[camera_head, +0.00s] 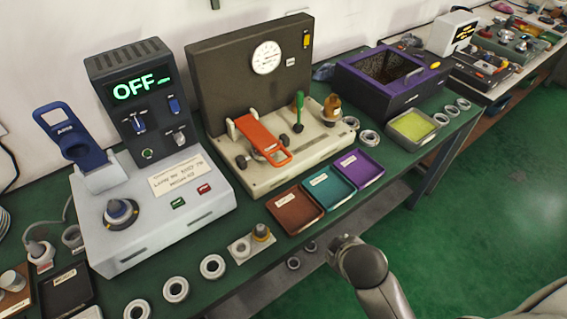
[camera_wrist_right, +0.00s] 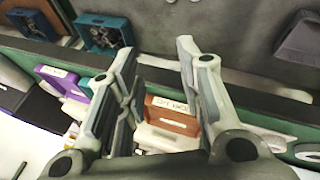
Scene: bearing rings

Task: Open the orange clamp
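The orange clamp (camera_head: 263,140) is a lever with a loop-shaped end, mounted on the beige base (camera_head: 275,180) of the gauge machine. It lies low across the base, its loop pointing to the front right. My right arm comes in from the bottom right of the head view and ends in front of the table edge, well apart from the clamp; its fingers cannot be made out there. In the wrist view my right gripper (camera_wrist_right: 158,52) has its two fingers spread, with nothing held between them. The clamp is not recognisable in the wrist view. My left gripper is not in view.
A green-handled lever (camera_head: 298,112) stands right of the clamp. Brown (camera_head: 297,211), teal (camera_head: 328,187) and purple (camera_head: 359,169) trays lie in front of the base. A grey box reading OFF (camera_head: 135,90) stands left. Several metal rings lie along the table. Open floor lies right.

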